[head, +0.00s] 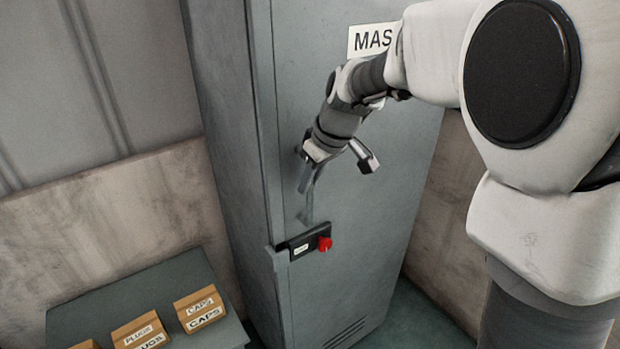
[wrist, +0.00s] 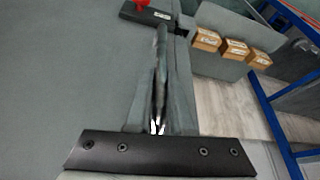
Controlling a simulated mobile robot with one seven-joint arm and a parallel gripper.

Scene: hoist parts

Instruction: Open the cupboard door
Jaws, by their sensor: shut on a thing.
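The grey cupboard (head: 225,120) is tall and stands in the middle of the head view. Its door (head: 375,210) faces me, with a partly covered sign reading "MAS" (head: 372,39) near the top. The door looks closed or nearly so; I cannot tell if there is a gap. My gripper (head: 309,176) is at the door's left side, shut on the upright door handle (wrist: 160,60), which it largely hides in the head view. Below it is a black latch plate (head: 300,247) with a red knob (head: 325,243). The plate also shows at the top of the wrist view (wrist: 155,15).
A low grey table (head: 130,290) stands left of the cupboard. It bears small brown boxes, including a caps box (head: 201,308) and a plugs box (head: 140,332). A blue frame (wrist: 272,105) shows at the right of the wrist view. Bare walls stand either side.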

